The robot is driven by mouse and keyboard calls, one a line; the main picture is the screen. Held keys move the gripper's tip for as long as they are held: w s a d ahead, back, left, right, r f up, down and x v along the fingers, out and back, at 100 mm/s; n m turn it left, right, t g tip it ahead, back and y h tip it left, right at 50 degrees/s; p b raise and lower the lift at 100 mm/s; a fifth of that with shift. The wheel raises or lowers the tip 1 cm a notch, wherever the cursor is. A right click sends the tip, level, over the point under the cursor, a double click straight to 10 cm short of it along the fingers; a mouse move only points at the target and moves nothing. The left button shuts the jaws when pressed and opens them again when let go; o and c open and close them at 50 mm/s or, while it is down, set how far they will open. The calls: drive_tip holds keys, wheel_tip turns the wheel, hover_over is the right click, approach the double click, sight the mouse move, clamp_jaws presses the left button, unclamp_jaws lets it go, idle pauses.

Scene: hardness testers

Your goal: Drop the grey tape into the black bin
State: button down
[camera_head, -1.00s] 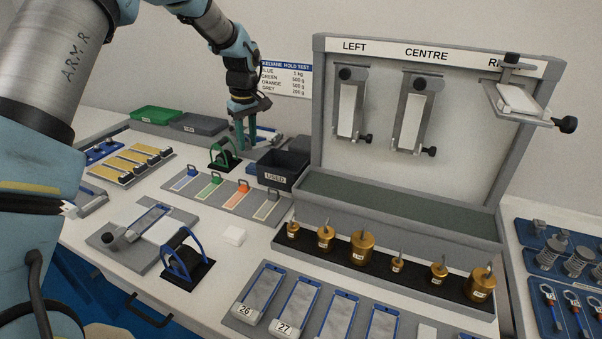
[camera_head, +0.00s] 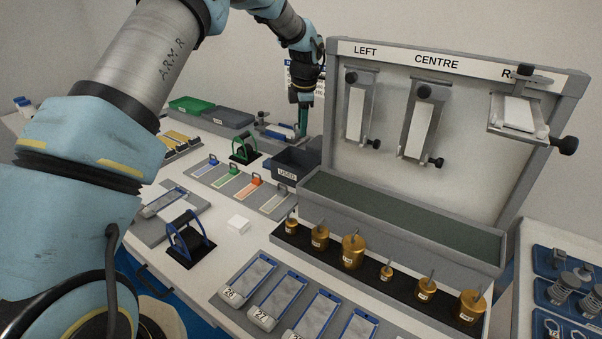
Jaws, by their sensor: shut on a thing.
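My gripper (camera_head: 302,128) is at the back, with its green fingers pointing down beside the left edge of the test stand. It appears above the far side of the black bin (camera_head: 287,174), which is labelled USED. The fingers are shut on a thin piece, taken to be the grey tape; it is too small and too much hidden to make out. The black bin is an open box at the left foot of the stand. Its floor is mostly hidden by its front wall.
The tall stand (camera_head: 330,120) with three clamps rises right of the bin. A board with coloured strips (camera_head: 240,187) lies in front. A green tape dispenser (camera_head: 243,150) stands to the left, a blue one (camera_head: 188,240) nearer. Brass weights (camera_head: 353,250) stand along the front.

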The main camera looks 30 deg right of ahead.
wheel_tip(320, 180, down, 5)
drive_tip(key=shift+f+b, duration=0.1)
drive_tip(key=shift+b, duration=1)
drive_tip(key=c, duration=0.5)
unclamp_jaws()
drive_tip(key=shift+c, duration=0.2)
wheel_tip(320, 180, up, 10)
drive_tip(key=b, duration=0.2)
drive_tip(key=shift+b, duration=0.4)
